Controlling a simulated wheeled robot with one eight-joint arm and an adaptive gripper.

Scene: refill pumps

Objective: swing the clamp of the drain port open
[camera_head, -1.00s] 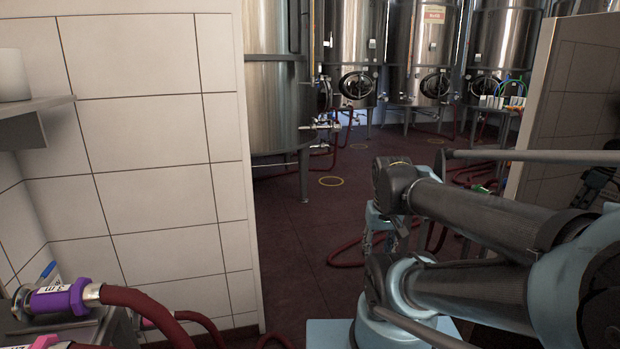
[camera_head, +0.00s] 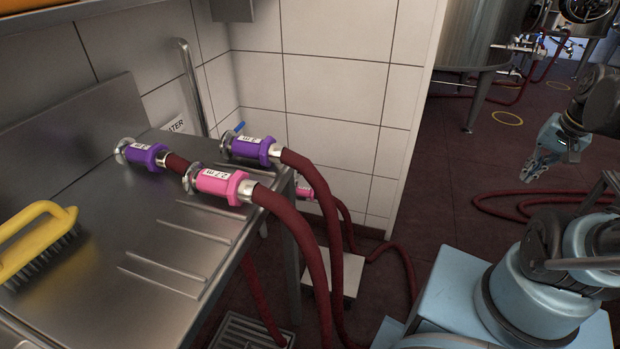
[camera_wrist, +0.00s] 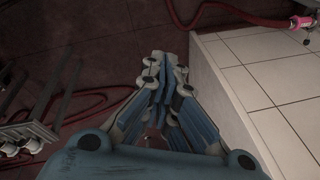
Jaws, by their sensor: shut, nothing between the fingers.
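I cannot make out the drain port or its clamp for sure in either current view. Small metal fittings (camera_head: 515,47) show low on the steel tank (camera_head: 482,30) in the head view, too small to tell whether a clamp is among them. My gripper (camera_head: 536,166) hangs over the dark red floor at the right of the head view, apart from everything. In the wrist view my gripper (camera_wrist: 166,68) has its blue fingers together, with nothing between them.
A steel bench (camera_head: 75,255) on the left holds hoses with purple (camera_head: 252,149) and pink (camera_head: 218,184) couplings and a yellow brush (camera_head: 35,235). A tiled wall (camera_head: 345,95) ends right of the bench. Red hoses (camera_head: 490,203) lie on the floor. A floor grate (camera_head: 245,330) sits below the bench.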

